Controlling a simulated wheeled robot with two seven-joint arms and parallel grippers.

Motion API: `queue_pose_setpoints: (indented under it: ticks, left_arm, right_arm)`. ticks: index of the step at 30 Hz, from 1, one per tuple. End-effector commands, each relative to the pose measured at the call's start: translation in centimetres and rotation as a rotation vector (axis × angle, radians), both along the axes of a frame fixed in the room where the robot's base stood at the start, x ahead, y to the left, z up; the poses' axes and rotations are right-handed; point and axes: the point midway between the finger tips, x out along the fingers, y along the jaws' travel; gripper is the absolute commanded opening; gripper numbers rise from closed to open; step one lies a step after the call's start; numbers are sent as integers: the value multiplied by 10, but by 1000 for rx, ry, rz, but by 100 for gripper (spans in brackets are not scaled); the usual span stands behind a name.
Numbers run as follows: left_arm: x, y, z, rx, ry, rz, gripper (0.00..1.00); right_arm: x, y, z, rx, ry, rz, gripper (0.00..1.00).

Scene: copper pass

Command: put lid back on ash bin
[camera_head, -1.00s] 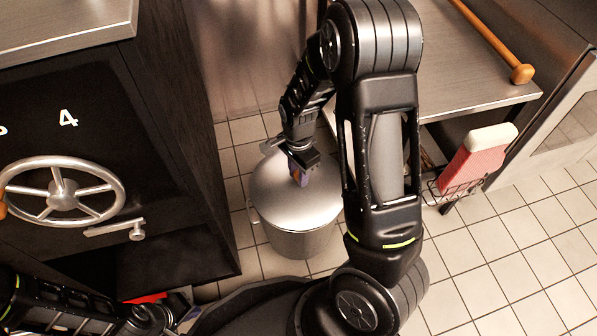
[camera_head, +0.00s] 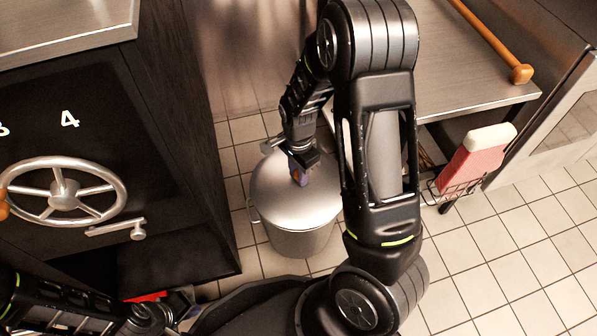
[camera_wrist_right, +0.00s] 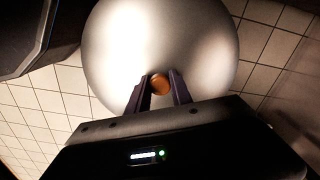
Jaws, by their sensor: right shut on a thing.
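The ash bin (camera_head: 303,244) is a round grey metal pail standing on the floor tiles, with side handles at its rim. Its round metal lid (camera_head: 272,200) lies over the bin's mouth and hides the inside. I cannot tell whether a small gap is left under the lid's edge. My right gripper (camera_head: 300,178) reaches down over the lid from above. In the right wrist view the lid (camera_wrist_right: 120,50) fills the middle, and its orange-brown knob (camera_wrist_right: 160,84) sits between my two fingers, which are shut on it. My left gripper (camera_head: 172,314) is low at the left, its fingers unclear.
A dark cabinet with a spoked handwheel (camera_head: 62,194) stands close left of the bin. A steel counter (camera_head: 445,70) with a wooden rod (camera_head: 492,42) is at upper right. A red and white block (camera_head: 477,157) sits in a wire rack below it. Tiled floor (camera_head: 500,255) is free at right.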

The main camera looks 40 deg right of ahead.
Motion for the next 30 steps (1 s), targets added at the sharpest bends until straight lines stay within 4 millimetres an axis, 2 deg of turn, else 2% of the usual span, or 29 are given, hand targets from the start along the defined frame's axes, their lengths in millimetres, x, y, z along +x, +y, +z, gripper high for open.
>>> queue_pose_setpoints:
  ticks: [2,3,11,17,25,30]
  left_arm:
    - [0,0,0,0,0,0,0]
    - [0,0,0,0,0,0,0]
    - [0,0,0,0,0,0,0]
    - [0,0,0,0,0,0,0]
    - [0,0,0,0,0,0,0]
    - [0,0,0,0,0,0,0]
  right_arm:
    - [0,0,0,0,-1,0,0]
    - [0,0,0,0,-1,0,29]
    - [0,0,0,0,0,0,51]
    - [0,0,0,0,1,0,52]
    - [0,0,0,0,0,0,73]
    - [0,0,0,0,0,0,73]
